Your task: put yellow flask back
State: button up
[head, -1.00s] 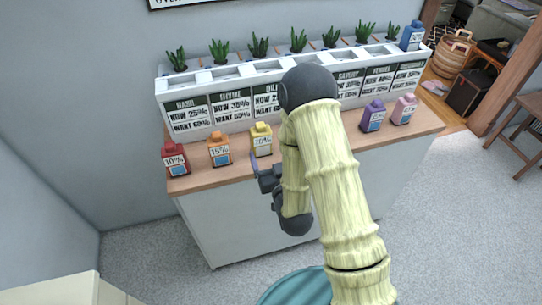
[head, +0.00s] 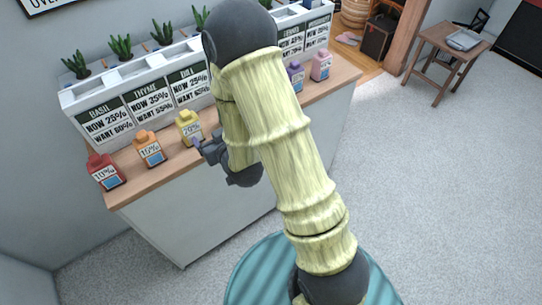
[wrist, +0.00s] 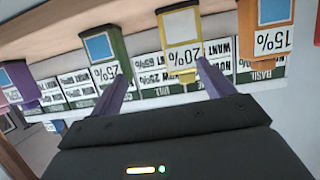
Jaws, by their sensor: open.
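The yellow flask (head: 189,127), labelled 20%, stands upright on the wooden counter (head: 165,167) in front of the white planter (head: 70,100). My gripper (head: 198,145) is open, just in front of the flask at the counter's front edge. In the wrist view, where the scene appears upside down, the yellow flask (wrist: 181,40) is ahead of my open gripper (wrist: 164,70), between the lines of its two fingers. Nothing is held. My arm hides part of the planter and counter in the head view.
An orange flask (head: 149,149) and a red flask (head: 105,172) stand left of the yellow one. A green flask (wrist: 108,55) stands on its other side, hidden in the head view. Purple (head: 296,77) and pink (head: 321,66) flasks stand farther right. Potted plants top the planter.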

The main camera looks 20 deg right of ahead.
jog(key=s+d+r+m+g+h, duration=0.1)
jog(key=s+d+r+g, duration=0.2)
jog(key=s+d+g, duration=0.2)
jog(key=s+d+r+m+g+h, duration=0.1)
jog(key=s+d+g, duration=0.5)
jog(key=s, duration=0.6)
jog(key=shift+d+r+m+h, duration=0.25)
jog(key=shift+r+m+h, duration=0.15)
jog(key=shift+r+h, duration=0.4)
